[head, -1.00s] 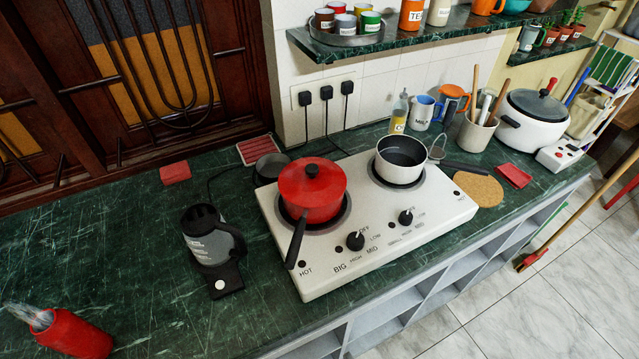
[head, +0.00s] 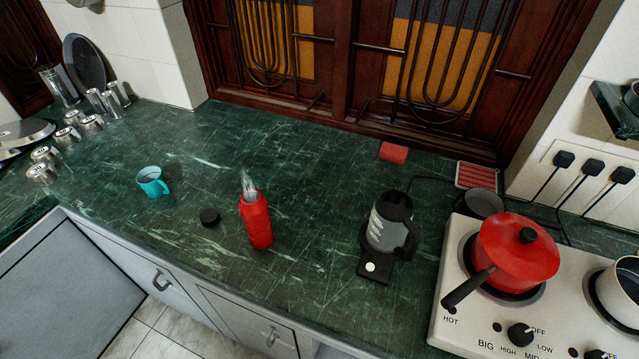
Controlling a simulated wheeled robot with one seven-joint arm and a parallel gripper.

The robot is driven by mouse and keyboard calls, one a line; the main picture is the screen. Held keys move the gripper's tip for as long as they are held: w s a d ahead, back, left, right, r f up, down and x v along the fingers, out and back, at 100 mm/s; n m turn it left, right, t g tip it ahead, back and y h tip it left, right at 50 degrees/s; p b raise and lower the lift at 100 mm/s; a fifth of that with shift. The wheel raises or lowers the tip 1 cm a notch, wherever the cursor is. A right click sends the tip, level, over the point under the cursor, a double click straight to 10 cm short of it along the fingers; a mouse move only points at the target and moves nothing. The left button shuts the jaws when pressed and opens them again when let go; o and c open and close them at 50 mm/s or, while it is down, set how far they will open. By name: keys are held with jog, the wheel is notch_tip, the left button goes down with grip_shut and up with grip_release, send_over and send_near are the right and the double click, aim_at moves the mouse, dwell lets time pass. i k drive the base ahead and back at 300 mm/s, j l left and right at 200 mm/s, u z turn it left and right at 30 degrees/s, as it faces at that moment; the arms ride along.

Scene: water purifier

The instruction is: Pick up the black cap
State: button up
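The black cap (head: 210,217) is a small round dark disc lying on the green marble counter (head: 190,245) in the head view. It sits just left of a red bottle (head: 256,221), apart from it. The red bottle stands upright with its top uncovered, and a whitish, steam-like plume shows above its mouth. A teal mug (head: 152,181) stands behind and to the left of the cap. My gripper is not in view.
A black and grey kettle (head: 388,227) stands right of the bottle. Further right is a white stove (head: 465,320) with a red pot (head: 515,252). Upturned metal cups (head: 70,137) stand at the far left. The counter around the cap is mostly clear.

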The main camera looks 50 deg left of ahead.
aim_at(210, 218)
jog(key=u, duration=1.65)
